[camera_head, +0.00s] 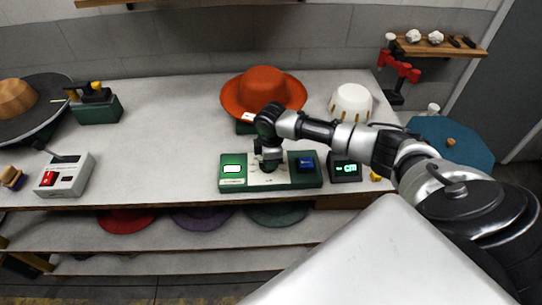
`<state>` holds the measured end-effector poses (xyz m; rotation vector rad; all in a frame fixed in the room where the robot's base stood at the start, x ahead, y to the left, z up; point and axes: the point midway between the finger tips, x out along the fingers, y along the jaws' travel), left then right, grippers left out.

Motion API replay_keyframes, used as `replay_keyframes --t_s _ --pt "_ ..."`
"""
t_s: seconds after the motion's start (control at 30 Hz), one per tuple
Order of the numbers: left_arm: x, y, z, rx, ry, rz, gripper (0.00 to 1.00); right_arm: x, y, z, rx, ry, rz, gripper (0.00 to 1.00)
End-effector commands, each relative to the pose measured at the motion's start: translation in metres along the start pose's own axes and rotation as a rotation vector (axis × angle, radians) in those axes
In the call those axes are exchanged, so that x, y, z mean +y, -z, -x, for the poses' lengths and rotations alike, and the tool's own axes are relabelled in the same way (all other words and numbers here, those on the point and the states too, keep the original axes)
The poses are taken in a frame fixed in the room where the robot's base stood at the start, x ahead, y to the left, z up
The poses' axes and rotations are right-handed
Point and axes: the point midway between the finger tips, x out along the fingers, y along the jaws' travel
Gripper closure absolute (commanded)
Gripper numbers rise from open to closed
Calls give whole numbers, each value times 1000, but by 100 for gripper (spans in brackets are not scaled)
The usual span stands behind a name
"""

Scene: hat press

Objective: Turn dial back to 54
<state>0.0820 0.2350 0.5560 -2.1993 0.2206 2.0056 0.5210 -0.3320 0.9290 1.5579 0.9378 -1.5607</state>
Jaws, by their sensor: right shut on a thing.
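A green control panel (306,183) sits near the front edge of the table, with a lit white-green display (232,169) at its left and a blue part (306,162) at its right. My right gripper (268,166) points down at the pale plate in the panel's middle and is shut on the dial there. The dial itself is mostly hidden by the gripper, and its setting is too small to read. A small box with a glowing green readout (346,168) stands just right of the panel; its digits are not clear. My left gripper is not in view.
An orange hat (264,93) stands behind the panel, with a white bowl-shaped form (351,103) to its right. A grey box with a red switch (64,175) and a green box (97,107) stand at left. The table's middle left (165,130) is clear.

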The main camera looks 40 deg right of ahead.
Motion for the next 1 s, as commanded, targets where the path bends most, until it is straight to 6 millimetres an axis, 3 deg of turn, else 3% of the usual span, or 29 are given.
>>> replay_keyframes --t_s 0.4,0.97,1.0 --pt "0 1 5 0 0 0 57 3 1 2 3 -3 190 100" --pt "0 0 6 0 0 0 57 3 1 2 4 -4 218 100" --pt "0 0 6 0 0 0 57 3 1 2 4 -4 218 75"
